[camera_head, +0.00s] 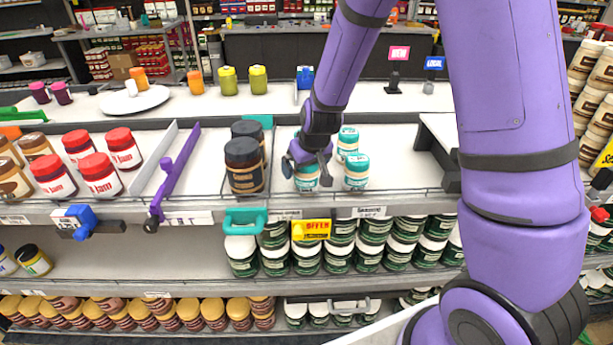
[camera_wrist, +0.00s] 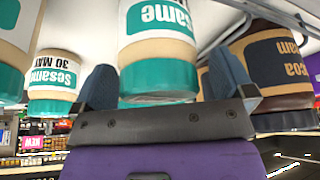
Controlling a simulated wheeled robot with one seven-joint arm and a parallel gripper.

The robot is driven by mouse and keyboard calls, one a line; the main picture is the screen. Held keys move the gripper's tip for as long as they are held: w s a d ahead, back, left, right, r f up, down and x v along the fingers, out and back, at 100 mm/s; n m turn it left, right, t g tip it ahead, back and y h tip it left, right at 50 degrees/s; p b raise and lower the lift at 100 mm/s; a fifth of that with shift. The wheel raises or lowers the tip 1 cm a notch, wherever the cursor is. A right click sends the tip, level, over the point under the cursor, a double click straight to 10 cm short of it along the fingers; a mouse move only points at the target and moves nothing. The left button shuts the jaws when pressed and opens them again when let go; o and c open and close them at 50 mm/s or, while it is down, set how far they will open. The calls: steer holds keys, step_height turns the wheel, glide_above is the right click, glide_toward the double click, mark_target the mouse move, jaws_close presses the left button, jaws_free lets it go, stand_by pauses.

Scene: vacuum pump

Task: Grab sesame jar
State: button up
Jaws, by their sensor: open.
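Sesame jars with teal lids and white-and-tan labels stand upright on the upper shelf. One sesame jar (camera_head: 306,184) is below my gripper (camera_head: 309,161) in the head view, its upper part partly hidden by the gripper. The wrist view, which is upside down, shows this sesame jar (camera_wrist: 158,50) between the two open fingers of my gripper (camera_wrist: 163,86). I cannot tell whether either finger touches it. Two more sesame jars stand close by, one at the front right (camera_head: 356,175) and one behind (camera_head: 348,140).
Dark cocoa jars (camera_head: 244,168) stand just left of the sesame jars; one also shows close to a finger in the wrist view (camera_wrist: 275,62). A purple divider (camera_head: 175,172) and red-lidded jam jars (camera_head: 101,175) are farther left. The shelf right of the sesame jars (camera_head: 395,160) is bare.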

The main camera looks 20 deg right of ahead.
steer(key=shift+f, duration=0.1)
steer(key=c, duration=1.2)
steer(key=shift+o, duration=0.2)
